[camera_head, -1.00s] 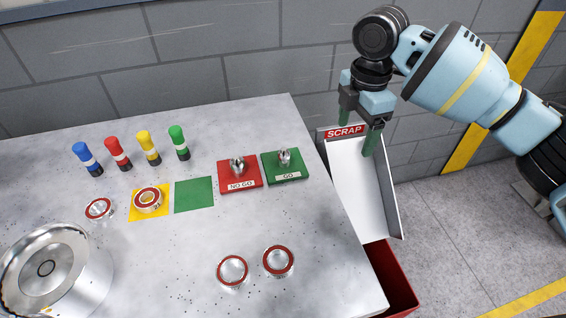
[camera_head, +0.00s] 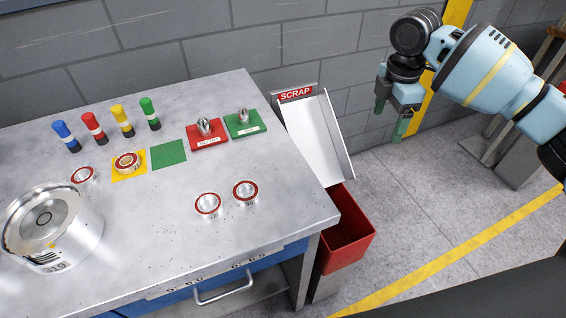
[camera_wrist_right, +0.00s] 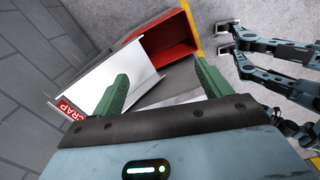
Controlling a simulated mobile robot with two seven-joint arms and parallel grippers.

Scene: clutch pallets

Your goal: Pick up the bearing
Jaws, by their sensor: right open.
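Several silver bearings with red rings lie on the bench in the head view. One bearing (camera_head: 208,205) and another bearing (camera_head: 245,192) sit side by side near the front right. A third bearing (camera_head: 127,161) lies on the yellow square, and one more bearing (camera_head: 84,175) lies just left of it. My right gripper (camera_head: 391,118) is open and empty, fingers down, beyond the bench's right side and right of the scrap chute, far from the bearings. Its green fingers also show in the right wrist view (camera_wrist_right: 160,70), with nothing between them. My left gripper is out of view.
The white scrap chute (camera_head: 309,135) leads to a red bin (camera_head: 347,245) beside the bench (camera_head: 150,255). A red NO GO block (camera_head: 208,138) and green GO block (camera_head: 246,126) stand at the back, near several coloured markers. A metal pot-like cylinder (camera_head: 60,245) stands left.

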